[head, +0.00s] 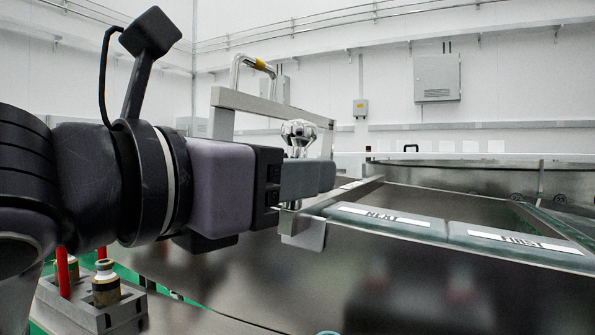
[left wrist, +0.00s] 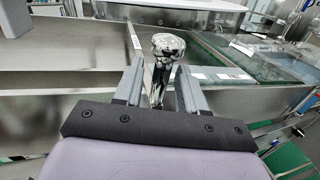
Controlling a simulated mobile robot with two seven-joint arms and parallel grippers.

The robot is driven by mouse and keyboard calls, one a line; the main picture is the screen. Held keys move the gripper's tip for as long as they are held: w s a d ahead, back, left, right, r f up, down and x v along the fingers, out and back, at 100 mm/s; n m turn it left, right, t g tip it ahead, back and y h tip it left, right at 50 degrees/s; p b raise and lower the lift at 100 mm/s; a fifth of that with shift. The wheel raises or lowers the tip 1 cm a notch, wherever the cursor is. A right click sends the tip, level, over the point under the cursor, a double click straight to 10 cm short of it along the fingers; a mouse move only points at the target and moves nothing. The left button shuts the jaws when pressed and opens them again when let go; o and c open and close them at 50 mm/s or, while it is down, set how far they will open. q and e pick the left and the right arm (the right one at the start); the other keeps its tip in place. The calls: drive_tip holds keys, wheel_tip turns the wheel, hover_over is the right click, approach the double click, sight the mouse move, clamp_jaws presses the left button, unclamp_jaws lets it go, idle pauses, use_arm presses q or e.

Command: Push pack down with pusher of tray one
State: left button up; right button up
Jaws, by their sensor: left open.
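A shiny chrome knob (head: 299,133) on a post stands at the near left end of the metal tray (head: 376,184); I take it as the pusher's knob. A bent metal plate (head: 303,232) shows just below my left gripper (head: 308,178). In the left wrist view, the knob (left wrist: 168,45) rises beyond and between the fingers of my left gripper (left wrist: 160,88), its post in the gap; contact is unclear. The fingers are apart. Two flat green packs lie in a row, labelled NEXT (head: 385,222) and FIRST (head: 515,243). My right gripper is not in view.
A metal frame with a bent handle (head: 252,64) stands behind my left arm. A grey holder (head: 92,308) with a small bottle (head: 106,284) is at lower left. The tray's raised metal walls are close to the gripper. Open air lies above the packs.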

use_arm(q)
drive_tip(key=v, duration=0.6)
drive_tip(key=shift+s+a, duration=0.1)
drive_tip(key=shift+s, duration=0.05)
